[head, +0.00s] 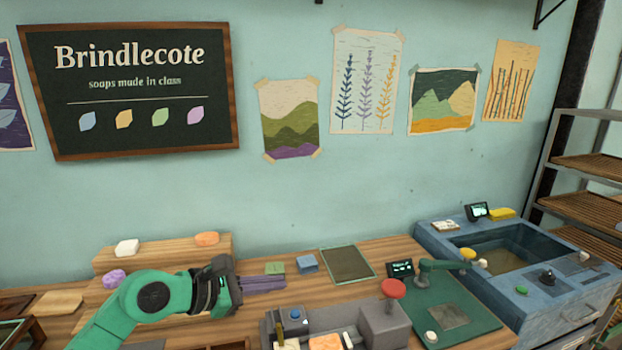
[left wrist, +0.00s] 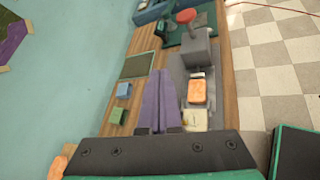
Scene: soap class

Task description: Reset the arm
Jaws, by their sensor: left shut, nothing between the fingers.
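My left arm is green and comes in from the lower left in the head view. Its gripper (head: 284,284) has purple fingers pointing right, held above the wooden table (head: 232,324). The fingers also show in the left wrist view (left wrist: 160,100), lying side by side, shut with nothing between them. My right gripper does not show in either view.
A grey press with a red knob (head: 393,289) stands right of the gripper, with an orange soap (head: 325,342) by it. A blue sink unit (head: 450,240) stands at the right. White, orange and purple soaps sit on a raised board at left.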

